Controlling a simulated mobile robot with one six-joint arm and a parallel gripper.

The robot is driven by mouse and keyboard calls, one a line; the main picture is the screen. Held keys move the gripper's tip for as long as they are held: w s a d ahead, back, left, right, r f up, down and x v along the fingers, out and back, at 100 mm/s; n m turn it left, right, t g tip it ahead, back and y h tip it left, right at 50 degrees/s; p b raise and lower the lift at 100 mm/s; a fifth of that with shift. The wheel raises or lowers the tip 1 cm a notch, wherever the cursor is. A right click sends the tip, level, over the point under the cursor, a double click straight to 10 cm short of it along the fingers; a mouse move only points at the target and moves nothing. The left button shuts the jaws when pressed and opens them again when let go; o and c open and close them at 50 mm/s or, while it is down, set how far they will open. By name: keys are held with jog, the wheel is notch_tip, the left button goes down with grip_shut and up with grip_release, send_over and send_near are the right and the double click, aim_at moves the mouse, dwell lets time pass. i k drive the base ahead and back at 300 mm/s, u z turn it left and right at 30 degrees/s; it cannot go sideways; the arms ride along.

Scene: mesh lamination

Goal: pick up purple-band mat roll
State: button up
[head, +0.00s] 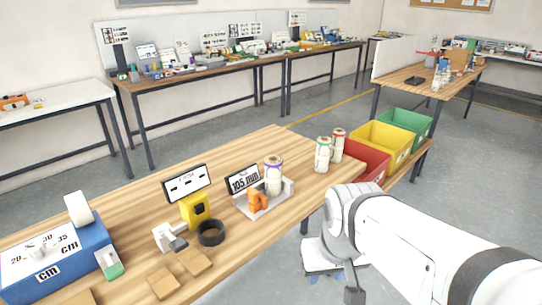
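The purple-band mat roll (273,180) is a pale cream cylinder with a purple band near its top. It stands upright in a light grey L-shaped holder (264,207) on the wooden table, beside the "105 mm" display and an orange piece. My white arm comes in from the lower right and bends down past the table's right edge, apart from the roll. My gripper's fingers cannot be made out clearly at the arm's end, so I cannot tell whether they are open or shut. Nothing is seen held.
Red (370,166), yellow (383,145) and green (406,127) bins lie beyond. A yellow device (196,210), a black ring (211,233) and a blue measuring block (60,262) stand left.

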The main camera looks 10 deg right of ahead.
aim_at(273, 164)
jog(key=z, duration=1.9)
jog(key=i, duration=2.3)
jog(key=u, duration=0.25)
jog(key=k, duration=0.1)
jog(key=u, duration=3.45)
jog(key=i, duration=0.9)
